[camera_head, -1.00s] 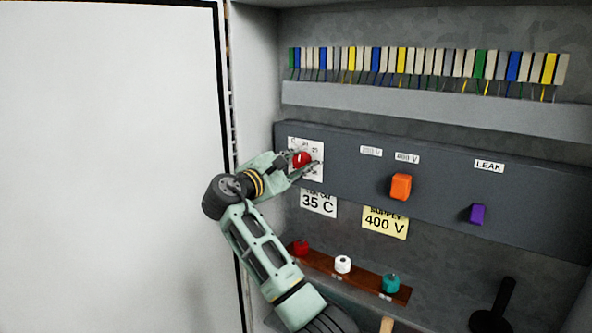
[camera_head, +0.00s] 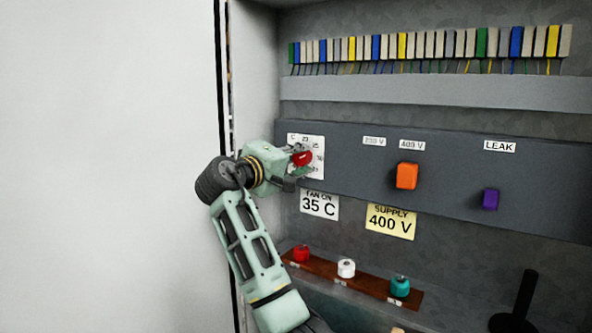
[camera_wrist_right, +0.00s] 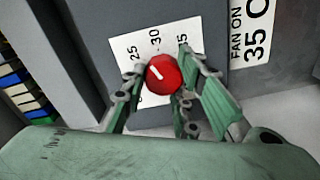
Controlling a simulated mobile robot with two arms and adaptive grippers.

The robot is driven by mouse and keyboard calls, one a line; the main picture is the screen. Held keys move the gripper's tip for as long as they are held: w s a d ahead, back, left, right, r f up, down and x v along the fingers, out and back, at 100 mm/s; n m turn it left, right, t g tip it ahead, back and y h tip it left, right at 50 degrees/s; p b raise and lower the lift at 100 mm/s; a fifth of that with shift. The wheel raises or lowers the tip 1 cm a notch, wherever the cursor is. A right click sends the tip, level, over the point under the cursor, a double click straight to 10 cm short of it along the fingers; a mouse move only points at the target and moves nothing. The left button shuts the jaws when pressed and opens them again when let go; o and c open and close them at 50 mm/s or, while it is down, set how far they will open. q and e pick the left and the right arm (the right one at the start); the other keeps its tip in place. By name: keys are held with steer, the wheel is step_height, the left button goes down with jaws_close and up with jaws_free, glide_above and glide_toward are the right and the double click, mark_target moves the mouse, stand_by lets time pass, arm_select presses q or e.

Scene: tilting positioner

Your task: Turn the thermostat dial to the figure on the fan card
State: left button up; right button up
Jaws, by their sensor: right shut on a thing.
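The thermostat dial is a round red knob (camera_head: 302,158) on a white scale card (camera_head: 319,142) at the left end of the dark panel. My right gripper (camera_head: 300,161) reaches it from the left and is shut on it. The fan card (camera_head: 319,205) below reads "FAN ON 35 C". My left gripper is out of view.
An orange knob (camera_head: 407,176) and a purple knob (camera_head: 490,199) stand further right on the panel. Below, a brown strip (camera_head: 325,268) carries red, white and teal knobs. A yellow card (camera_head: 390,221) reads "SUPPLY 400 V". The cabinet side wall (camera_head: 254,90) is close on the left.

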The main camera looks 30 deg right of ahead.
steer(key=m+b, duration=0.1)
steer(key=m, duration=0.1)
steer(key=m+b, duration=0.1)
steer(key=shift+s+r+m, duration=0.15)
steer(key=shift+r+m, duration=0.05)
steer(key=shift+m, duration=0.2)
steer(key=m+b, duration=0.2)
steer(key=m, duration=0.1)
steer(key=shift+m, duration=0.3)
steer(key=m+b, duration=0.1)
steer(key=m, duration=0.1)
steer(key=m+b, duration=0.1)
steer(key=m, duration=0.1)
steer(key=shift+f+m, duration=0.2)
steer(key=shift+m, duration=0.2)
steer(key=shift+d+f+m+b, duration=0.15)
steer(key=shift+m+b, duration=0.15)
steer(key=shift+m, duration=0.5)
steer(key=shift+f, duration=0.1)
steer(key=o, duration=1)
steer(key=shift+s, duration=0.3)
steer(key=shift+w, duration=0.1)
